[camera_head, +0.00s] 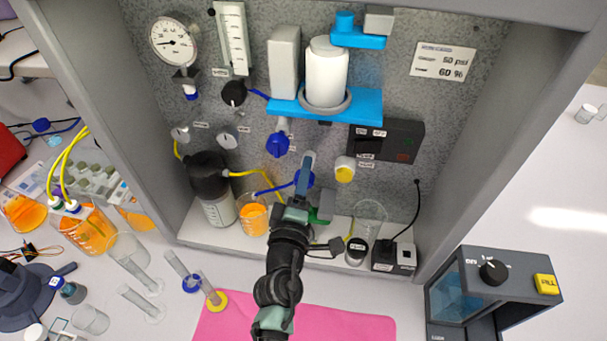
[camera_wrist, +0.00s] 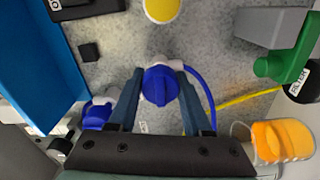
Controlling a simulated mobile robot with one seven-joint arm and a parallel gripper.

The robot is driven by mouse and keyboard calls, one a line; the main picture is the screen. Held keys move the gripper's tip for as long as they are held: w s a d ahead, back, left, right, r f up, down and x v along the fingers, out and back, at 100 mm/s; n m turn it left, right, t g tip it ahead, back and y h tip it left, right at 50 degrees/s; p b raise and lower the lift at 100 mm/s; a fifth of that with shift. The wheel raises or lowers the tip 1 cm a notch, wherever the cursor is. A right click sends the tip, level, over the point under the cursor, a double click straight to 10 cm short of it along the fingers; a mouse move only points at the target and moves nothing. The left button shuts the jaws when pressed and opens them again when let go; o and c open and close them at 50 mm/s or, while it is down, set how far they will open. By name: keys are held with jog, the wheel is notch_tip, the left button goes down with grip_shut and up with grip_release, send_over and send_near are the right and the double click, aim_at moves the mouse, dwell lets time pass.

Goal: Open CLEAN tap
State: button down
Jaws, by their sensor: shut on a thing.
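A round blue tap knob (camera_wrist: 160,86) with a raised grip bar sits on the grey back panel. A blue tube runs from it. My gripper (camera_wrist: 158,72) has one finger on each side of this knob and is shut on it. In the head view my gripper (camera_head: 307,167) reaches up to the panel and hides part of the blue knob (camera_head: 302,181). A second blue knob (camera_head: 277,145) is up and left, below the blue shelf; it also shows in the wrist view (camera_wrist: 97,117). I cannot read the tap's label or tell how far it is turned.
A yellow-faced knob (camera_head: 345,171) is to the right. A beaker of orange liquid (camera_head: 254,217), a dark-topped bottle (camera_head: 212,187) and a clear cylinder (camera_head: 368,219) stand below on the rig floor. A green part (camera_head: 322,212) is close to my gripper. The blue shelf (camera_head: 360,104) juts out above.

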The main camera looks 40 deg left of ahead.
jog(key=shift+n, duration=0.3)
jog(key=shift+c, duration=1.7)
grip_release()
jog(key=shift+s, duration=0.1)
jog(key=b+v, duration=0.2)
jog(key=v, duration=1.1)
